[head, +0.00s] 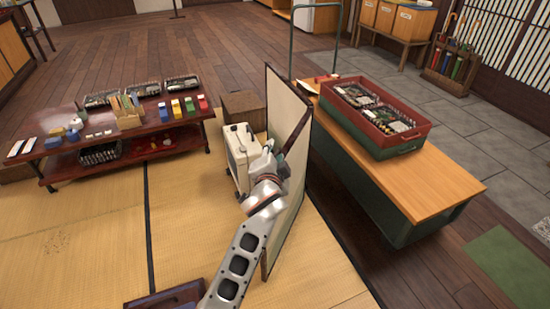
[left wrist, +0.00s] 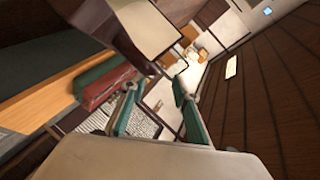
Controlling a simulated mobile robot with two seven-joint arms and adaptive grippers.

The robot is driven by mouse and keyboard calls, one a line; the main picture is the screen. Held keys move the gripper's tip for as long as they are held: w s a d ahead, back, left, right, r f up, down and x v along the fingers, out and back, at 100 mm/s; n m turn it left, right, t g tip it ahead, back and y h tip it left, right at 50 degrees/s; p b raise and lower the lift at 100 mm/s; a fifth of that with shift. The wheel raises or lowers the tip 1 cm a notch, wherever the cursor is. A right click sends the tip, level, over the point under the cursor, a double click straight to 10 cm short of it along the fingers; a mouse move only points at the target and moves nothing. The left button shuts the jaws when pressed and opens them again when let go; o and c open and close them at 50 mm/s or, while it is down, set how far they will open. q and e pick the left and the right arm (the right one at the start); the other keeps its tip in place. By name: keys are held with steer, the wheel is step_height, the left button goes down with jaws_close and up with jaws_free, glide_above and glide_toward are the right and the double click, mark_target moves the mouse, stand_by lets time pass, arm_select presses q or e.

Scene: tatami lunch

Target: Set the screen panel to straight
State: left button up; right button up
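The cream folding screen panel (head: 286,102) with a thin dark frame stands upright on the tatami, between the mat area and the wooden bench. Its leaves appear to meet at an angle, with the nearer part running toward the camera; my arm hides part of it. My left gripper (head: 284,152) is at the left face of the screen, about mid-height. Contact cannot be told. In the left wrist view its two teal fingers (left wrist: 157,108) stand apart with nothing seen held between them. A cream surface with a dark frame above them may be the screen. My right gripper is out of view.
A white box-like appliance (head: 239,155) and a brown box (head: 243,108) stand just left of the screen. A low dark table (head: 75,148) with blocks and trays is farther left. A wooden-topped bench (head: 440,190) bearing a red crate (head: 405,138) stands close on the right.

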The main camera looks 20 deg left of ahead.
arm_select(q)
step_height(320, 180, up, 8)
steer(key=shift+w+d+f, duration=0.1)
